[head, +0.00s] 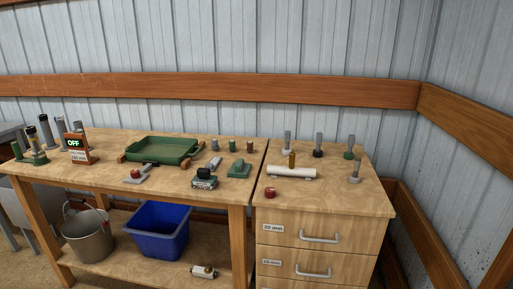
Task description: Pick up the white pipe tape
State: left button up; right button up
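I cannot tell for certain which item is the white pipe tape. A long white cylinder (291,173) lies on top of the drawer cabinet, with a small brown upright piece at its middle. A smaller whitish roll-like item (203,272) with a darker part lies on the lower shelf of the workbench, near its front right. Both are small in the head view, so their details are unclear. Neither of my grippers shows in the head view.
The wooden workbench (105,192) carries a green tray (163,150), an "OFF" display (74,142) and several small fittings. A blue bin (160,228) and grey bucket (88,235) stand below. The drawer cabinet (345,195) holds several upright grey-topped pieces and a red knob (270,192).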

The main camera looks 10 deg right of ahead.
aim_at(286, 151)
jog(key=i+j+z, duration=0.15)
jog(key=i+j, duration=0.2)
jog(key=i+j+z, duration=0.15)
jog(key=i+j, duration=0.2)
jog(key=j, duration=0.15)
